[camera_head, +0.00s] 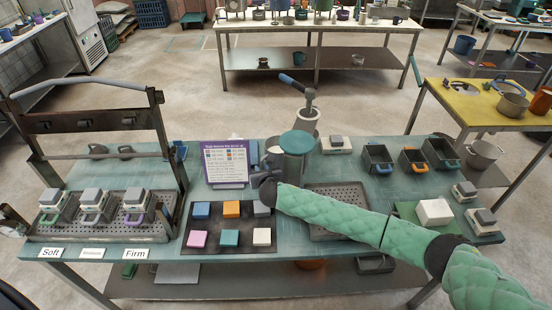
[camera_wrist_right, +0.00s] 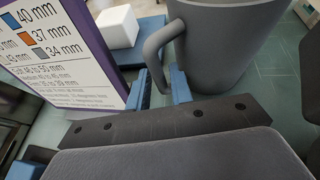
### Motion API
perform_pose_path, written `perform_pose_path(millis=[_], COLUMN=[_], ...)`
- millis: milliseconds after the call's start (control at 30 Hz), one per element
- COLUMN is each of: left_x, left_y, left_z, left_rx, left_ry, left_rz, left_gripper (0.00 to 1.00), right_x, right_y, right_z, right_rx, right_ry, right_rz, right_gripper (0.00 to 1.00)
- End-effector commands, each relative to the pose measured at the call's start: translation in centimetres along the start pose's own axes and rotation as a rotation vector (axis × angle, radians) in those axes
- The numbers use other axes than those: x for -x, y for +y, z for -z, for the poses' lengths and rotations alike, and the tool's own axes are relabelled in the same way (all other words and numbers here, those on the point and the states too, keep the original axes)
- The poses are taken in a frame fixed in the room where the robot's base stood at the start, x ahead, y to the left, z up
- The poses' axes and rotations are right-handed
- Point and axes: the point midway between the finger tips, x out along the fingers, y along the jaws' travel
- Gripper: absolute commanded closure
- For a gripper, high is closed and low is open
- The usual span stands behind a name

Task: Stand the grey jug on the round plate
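The grey jug (camera_wrist_right: 228,45) fills the upper right of the right wrist view, upright, its handle towards me. The two blue fingers of my right gripper (camera_wrist_right: 164,88) stand close on either side of the handle and look shut on it. I cannot tell whether the jug's base touches the table. My left gripper is not in view.
The purple-edged sign (camera_head: 224,163) stands close left of my gripper. Coloured blocks lie on a dark mat (camera_head: 246,223) in front. A perforated tray (camera_head: 326,234) lies under my forearm. A levered grey machine (camera_head: 306,122) stands behind. Dark bins (camera_head: 378,158) are at right.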

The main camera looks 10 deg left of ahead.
Motion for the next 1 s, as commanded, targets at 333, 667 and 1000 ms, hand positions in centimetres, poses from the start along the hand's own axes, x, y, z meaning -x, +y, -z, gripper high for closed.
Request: perform_pose_path(millis=[333, 667, 1000], left_x=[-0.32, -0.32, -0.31], left_y=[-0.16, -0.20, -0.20], left_z=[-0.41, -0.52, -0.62], left_rx=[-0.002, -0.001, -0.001], left_ry=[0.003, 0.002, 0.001], left_rz=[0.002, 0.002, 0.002], left_gripper=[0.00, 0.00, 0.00], right_x=[-0.61, -0.61, -0.61], right_y=[-0.03, -0.05, -0.07], right_z=[0.07, 0.09, 0.12], right_rx=[-0.001, -0.001, -0.001], right_ry=[0.000, 0.001, 0.001], right_rz=[0.000, 0.000, 0.001], right_gripper=[0.78, 1.00, 1.00])
